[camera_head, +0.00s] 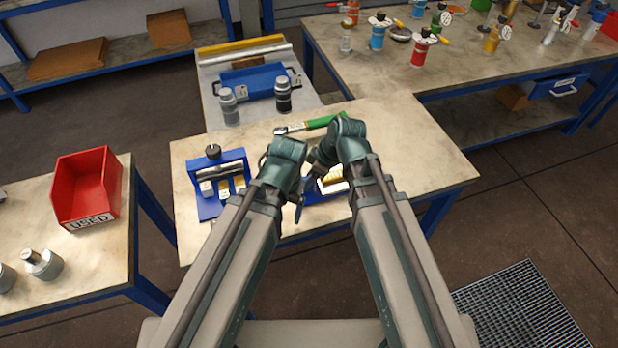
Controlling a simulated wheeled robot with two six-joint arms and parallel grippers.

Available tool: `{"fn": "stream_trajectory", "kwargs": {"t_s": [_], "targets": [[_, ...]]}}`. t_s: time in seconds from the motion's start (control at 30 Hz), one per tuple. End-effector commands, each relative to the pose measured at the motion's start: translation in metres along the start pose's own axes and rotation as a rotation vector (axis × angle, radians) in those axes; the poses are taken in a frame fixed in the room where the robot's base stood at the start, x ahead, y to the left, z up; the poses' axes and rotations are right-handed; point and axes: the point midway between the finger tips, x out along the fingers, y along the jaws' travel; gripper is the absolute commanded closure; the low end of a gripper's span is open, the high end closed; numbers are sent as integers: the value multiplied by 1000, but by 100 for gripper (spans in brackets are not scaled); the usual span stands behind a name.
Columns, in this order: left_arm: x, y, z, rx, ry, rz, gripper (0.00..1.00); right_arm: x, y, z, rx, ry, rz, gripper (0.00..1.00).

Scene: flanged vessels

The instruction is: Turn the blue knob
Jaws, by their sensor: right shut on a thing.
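A blue fixture (340,187) with yellow and white parts lies on the middle table, partly covered by my arms. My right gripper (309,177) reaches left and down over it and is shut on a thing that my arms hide. I cannot make out the blue knob itself. My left gripper (299,205) is close beside the right one at the same fixture, mostly behind its own wrist. Its opening cannot be made out.
Left of my grippers stands a blue fixture with a black knob (213,152). A green-handled tool (318,123) lies behind them. A red bin (87,187) is on the left table. Several coloured flanged vessels stand on the back right table. The middle table's right side is clear.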

Motion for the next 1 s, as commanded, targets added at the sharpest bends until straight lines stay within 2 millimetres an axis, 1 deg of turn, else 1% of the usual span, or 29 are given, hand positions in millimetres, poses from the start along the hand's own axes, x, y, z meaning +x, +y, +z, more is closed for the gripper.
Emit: {"fn": "stream_trajectory", "kwargs": {"t_s": [0.2,0.4,0.6,0.97,1.0], "targets": [[0,0,0,0,0,0,19,0,-2,1,116,-2,48,100],[0,0,0,0,0,0,19,0,-2,0,187,-2,78,100],[0,0,0,0,0,0,19,0,-2,0,218,-2,90,100],[0,0,0,0,0,0,19,0,-2,0,222,-2,92,100],[0,0,0,0,0,0,19,0,-2,0,222,-2,91,45]]}}
